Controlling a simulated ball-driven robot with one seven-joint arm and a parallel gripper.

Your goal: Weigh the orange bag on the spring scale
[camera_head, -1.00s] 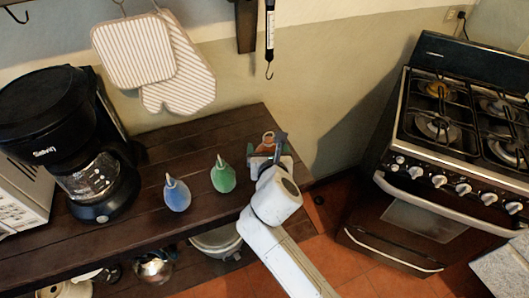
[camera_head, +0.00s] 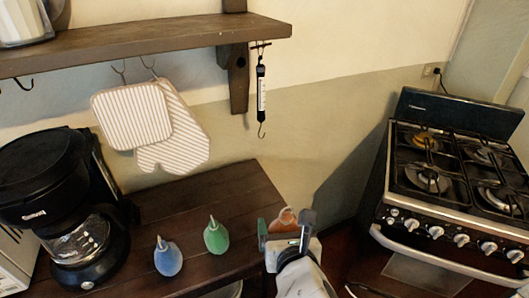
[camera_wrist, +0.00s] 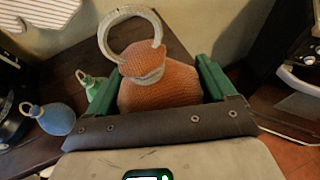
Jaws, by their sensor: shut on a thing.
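The orange bag (camera_head: 286,219) is a knitted pouch with a pale ring loop (camera_wrist: 104,34) standing up at its top. My gripper (camera_head: 285,231) is shut on it, with a green finger on each side of the bag (camera_wrist: 160,86) in the wrist view. In the head view the bag is at the right edge of the wooden counter; its lower part is hidden by my gripper. The spring scale (camera_head: 261,92) hangs from the wall shelf's right end, its open hook (camera_head: 262,132) at the bottom. The scale is empty, above and left of the bag in the picture.
A blue bag (camera_head: 168,259) and a green bag (camera_head: 215,238) stand on the counter (camera_head: 190,195). A coffee maker (camera_head: 45,190) is at left. Striped oven mitts (camera_head: 175,135) hang under the wall shelf (camera_head: 150,42). A stove (camera_head: 440,190) stands at right. The wall around the scale is clear.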

